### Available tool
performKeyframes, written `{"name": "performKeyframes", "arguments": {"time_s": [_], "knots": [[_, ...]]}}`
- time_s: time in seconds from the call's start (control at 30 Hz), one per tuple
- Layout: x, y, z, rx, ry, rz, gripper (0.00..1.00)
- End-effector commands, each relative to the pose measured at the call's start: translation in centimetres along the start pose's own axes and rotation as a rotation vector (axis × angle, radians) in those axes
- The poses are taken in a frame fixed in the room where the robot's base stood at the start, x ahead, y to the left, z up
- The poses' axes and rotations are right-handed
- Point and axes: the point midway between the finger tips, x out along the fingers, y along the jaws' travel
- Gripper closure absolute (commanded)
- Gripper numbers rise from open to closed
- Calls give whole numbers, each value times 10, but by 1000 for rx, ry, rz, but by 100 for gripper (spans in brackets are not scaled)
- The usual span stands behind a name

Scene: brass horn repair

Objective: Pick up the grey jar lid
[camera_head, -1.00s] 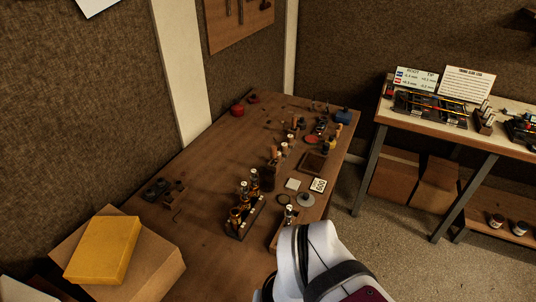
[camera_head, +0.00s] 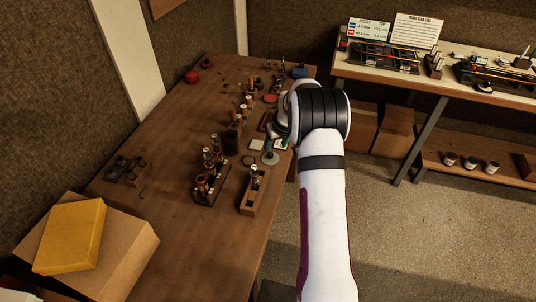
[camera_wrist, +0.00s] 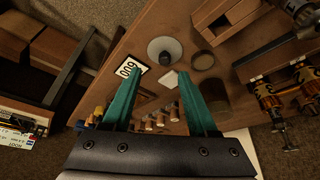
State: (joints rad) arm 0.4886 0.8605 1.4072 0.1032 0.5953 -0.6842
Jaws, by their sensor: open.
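The grey jar lid appears to be the round grey disc (camera_head: 270,158) with a small raised centre, lying flat near the right edge of the wooden bench. It also shows in the wrist view (camera_wrist: 164,50), near the top middle. My gripper (camera_wrist: 160,76) has two teal fingers spread apart with nothing between them. In the wrist view the disc lies just beyond the fingertips, apart from them. In the head view my wrist hides most of the gripper.
A white card marked 600 (camera_wrist: 129,68) and a pale square (camera_head: 257,144) lie beside the disc. A dark round piece (camera_wrist: 203,60) is close by. A wooden tray (camera_head: 250,206) and a rack of brass valves (camera_head: 212,190) stand nearer. The left bench has free room.

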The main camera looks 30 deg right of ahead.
Motion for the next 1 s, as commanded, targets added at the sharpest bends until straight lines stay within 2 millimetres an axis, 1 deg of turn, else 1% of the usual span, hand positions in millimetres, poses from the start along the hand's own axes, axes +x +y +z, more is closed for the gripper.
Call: {"name": "performKeyframes", "arguments": {"time_s": [0.13, 0.27, 0.33, 0.43, 0.6, 0.67, 0.7, 0.77, 0.8, 0.93, 1.0], "knots": [[19, -2, 0, 0, -2, -1, 41], [46, -9, 0, 0, -2, -2, 41], [57, -8, -1, 0, -1, -2, 41], [64, -8, -1, 0, 0, -2, 41], [64, -8, -1, 0, 0, -1, 41], [64, -8, -1, 0, 0, -1, 50], [64, -8, -1, 0, 0, -1, 57], [64, -8, -1, 0, 0, -2, 68], [64, -8, -1, 0, 0, -2, 75], [64, -8, -1, 0, 0, -2, 99], [64, -8, -1, 0, 0, -2, 100]]}}
